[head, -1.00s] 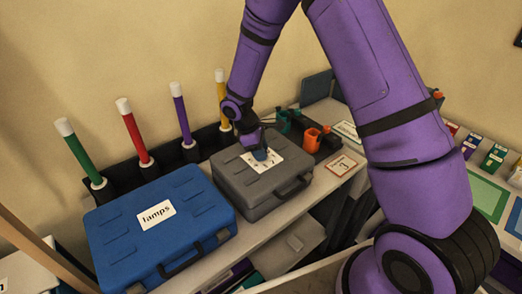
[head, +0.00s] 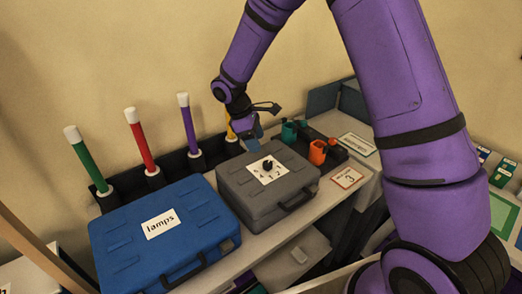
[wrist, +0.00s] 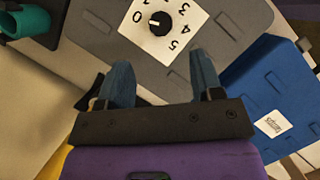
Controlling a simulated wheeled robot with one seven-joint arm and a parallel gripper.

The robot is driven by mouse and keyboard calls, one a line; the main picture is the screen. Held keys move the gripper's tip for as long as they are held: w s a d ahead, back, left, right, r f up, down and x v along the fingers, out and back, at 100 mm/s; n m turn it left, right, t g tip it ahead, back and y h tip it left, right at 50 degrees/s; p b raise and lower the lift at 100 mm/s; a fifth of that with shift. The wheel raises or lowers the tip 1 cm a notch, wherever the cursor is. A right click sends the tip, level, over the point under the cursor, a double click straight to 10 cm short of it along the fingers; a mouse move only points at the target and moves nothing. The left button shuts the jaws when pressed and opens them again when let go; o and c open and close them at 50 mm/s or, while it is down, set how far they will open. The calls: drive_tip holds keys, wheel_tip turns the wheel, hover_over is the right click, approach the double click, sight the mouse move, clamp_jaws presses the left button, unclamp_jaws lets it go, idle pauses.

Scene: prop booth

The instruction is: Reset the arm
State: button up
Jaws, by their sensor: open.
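My purple arm reaches across the head view, and my gripper (head: 254,137) is above the back edge of the grey case (head: 238,192). In the wrist view my gripper (wrist: 163,88) shows two blue fingers spread apart with nothing between them. The grey case (wrist: 245,50) has a white dial card with a black knob (head: 268,166) on its lid. The wrist view shows the knob (wrist: 159,23) beyond the fingertips, clear of them, with digits around it.
A blue case labelled "lamps" (head: 162,245) is left of the grey case. Green (head: 87,158), red (head: 142,142), purple (head: 187,122) and yellow sticks stand upright behind. Teal (head: 289,131) and orange (head: 318,151) holders are at right, near a card marked 3 (head: 347,178).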

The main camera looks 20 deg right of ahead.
drive_tip(key=shift+v, duration=0.75)
drive_tip(key=s+d+r+m+t+y, duration=0.1)
drive_tip(key=s+d+r+m, duration=0.1)
drive_tip(key=s+r, duration=0.3)
drive_tip(key=s+d+r+m+t, duration=0.1)
drive_tip(key=s+d+r+m, duration=0.1)
drive_tip(key=r, duration=0.6)
drive_tip(key=s+d+r+m+t+y, duration=0.1)
drive_tip(key=s+d+r+m, duration=0.1)
drive_tip(key=s+d+r, duration=0.3)
drive_tip(key=s+d+r+m+t+y, duration=0.1)
drive_tip(key=s+r+m+t, duration=0.1)
drive_tip(key=s, duration=0.7)
drive_tip(key=s+d+r+m+t+y, duration=0.1)
drive_tip(key=s+r+m, duration=0.3)
drive_tip(key=s, duration=0.6)
wheel_tip(320, 180, up, 2)
drive_tip(key=shift+r+m+t, duration=0.1)
drive_tip(key=shift+m+t, duration=0.3)
drive_tip(key=shift+t, duration=0.2)
